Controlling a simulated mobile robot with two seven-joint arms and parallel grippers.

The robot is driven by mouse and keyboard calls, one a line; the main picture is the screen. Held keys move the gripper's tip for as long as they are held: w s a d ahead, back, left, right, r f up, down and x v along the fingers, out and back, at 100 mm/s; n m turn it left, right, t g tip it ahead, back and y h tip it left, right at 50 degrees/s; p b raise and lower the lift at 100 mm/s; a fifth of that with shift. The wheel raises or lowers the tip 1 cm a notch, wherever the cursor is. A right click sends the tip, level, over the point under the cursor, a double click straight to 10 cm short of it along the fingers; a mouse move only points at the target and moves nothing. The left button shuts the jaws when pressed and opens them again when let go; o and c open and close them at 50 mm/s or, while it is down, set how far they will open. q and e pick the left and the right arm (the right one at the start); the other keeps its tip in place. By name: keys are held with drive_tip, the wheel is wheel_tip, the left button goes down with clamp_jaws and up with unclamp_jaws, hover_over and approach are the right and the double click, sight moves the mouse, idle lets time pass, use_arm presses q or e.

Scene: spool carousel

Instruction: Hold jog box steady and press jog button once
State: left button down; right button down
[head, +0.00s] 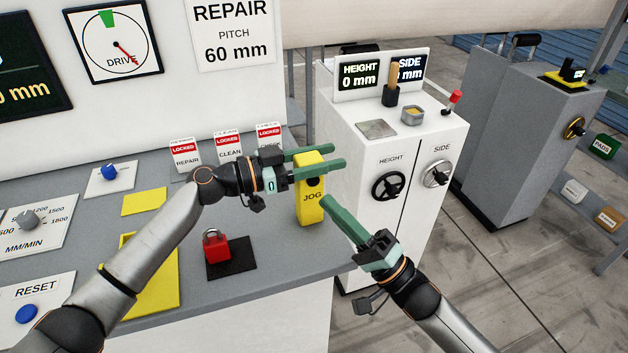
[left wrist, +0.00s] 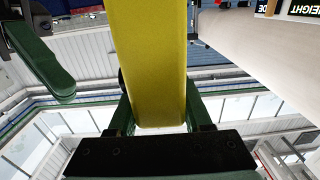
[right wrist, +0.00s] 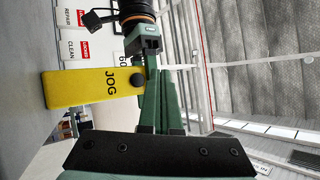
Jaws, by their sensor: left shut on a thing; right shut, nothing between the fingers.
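The yellow jog box (head: 311,208) stands upright near the right edge of the grey console, its JOG label facing me. My left gripper (head: 326,160) is shut around its upper part, one finger on each side; the box fills the middle of the left wrist view (left wrist: 150,60). The dark round jog button (head: 313,181) sits above the label and also shows in the right wrist view (right wrist: 137,79). My right gripper (head: 325,199) is shut and empty, fingertips just right of and below the button. I cannot tell whether they touch the box.
A red padlock (head: 216,246) on a black mat stands left of the jog box. Locked REPAIR, CLEAN and third tags (head: 228,145) stand behind. A white cabinet (head: 400,140) with HEIGHT and SIDE handwheels stands to the right, across a gap.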

drive_tip(key=shift+s+d, duration=0.2)
drive_tip(key=shift+s, duration=0.3)
drive_tip(key=shift+s+d, duration=0.15)
drive_tip(key=shift+s, duration=0.35)
use_arm(q)
drive_tip(key=shift+c, duration=1.2)
unclamp_jaws()
